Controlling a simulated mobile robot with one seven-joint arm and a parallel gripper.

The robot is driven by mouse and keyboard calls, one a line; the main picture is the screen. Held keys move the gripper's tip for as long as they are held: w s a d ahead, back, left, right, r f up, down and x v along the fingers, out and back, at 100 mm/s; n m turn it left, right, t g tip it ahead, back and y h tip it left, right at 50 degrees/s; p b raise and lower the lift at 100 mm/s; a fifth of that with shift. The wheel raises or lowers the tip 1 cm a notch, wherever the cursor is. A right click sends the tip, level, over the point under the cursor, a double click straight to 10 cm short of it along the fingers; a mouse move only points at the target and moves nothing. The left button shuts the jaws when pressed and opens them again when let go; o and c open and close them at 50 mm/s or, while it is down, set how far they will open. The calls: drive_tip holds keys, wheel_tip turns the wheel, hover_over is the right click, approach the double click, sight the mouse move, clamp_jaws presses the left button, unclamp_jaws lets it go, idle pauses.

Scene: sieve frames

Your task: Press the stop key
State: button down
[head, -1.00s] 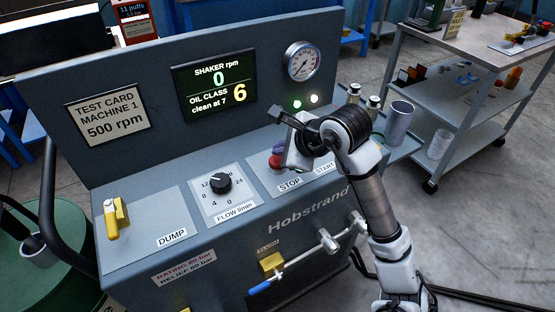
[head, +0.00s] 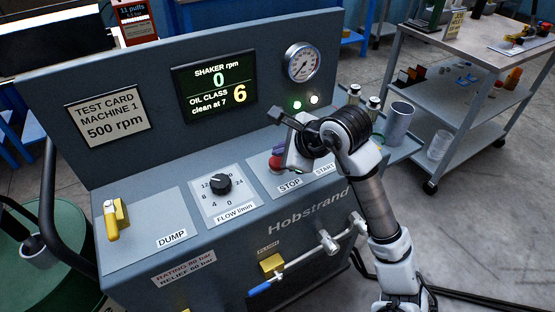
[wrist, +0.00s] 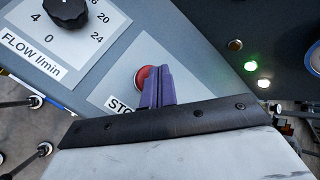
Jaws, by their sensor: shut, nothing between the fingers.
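The red stop key (head: 275,163) sits on the sloping front panel above the STOP label (head: 290,185). In the wrist view the stop key (wrist: 142,76) is a round red button, partly covered by my purple fingers. My gripper (head: 278,152) is at the stop key, with its fingertips (wrist: 157,86) close together over the key's right part and nothing between them. I cannot tell whether the tips touch the key or how far it is pushed in. The display (head: 214,86) reads shaker rpm 0 and oil class 6.
The START label (head: 325,168) lies right of STOP, its key hidden behind my gripper. The black flow knob (head: 220,183) and yellow dump lever (head: 116,218) are to the left. A green lamp (wrist: 250,66) and a white lamp (wrist: 264,83) are lit. A gauge (head: 302,62) stands behind.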

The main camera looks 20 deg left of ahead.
drive_tip(key=shift+f+b, duration=0.95)
drive_tip(key=shift+b, duration=0.75)
idle(1.1)
drive_tip(key=shift+r, duration=0.15)
idle(0.3)
drive_tip(key=shift+r, duration=0.75)
drive_tip(key=shift+r, duration=0.1)
drive_tip(key=shift+r+p, duration=1.3)
drive_tip(key=shift+r, duration=1.15)
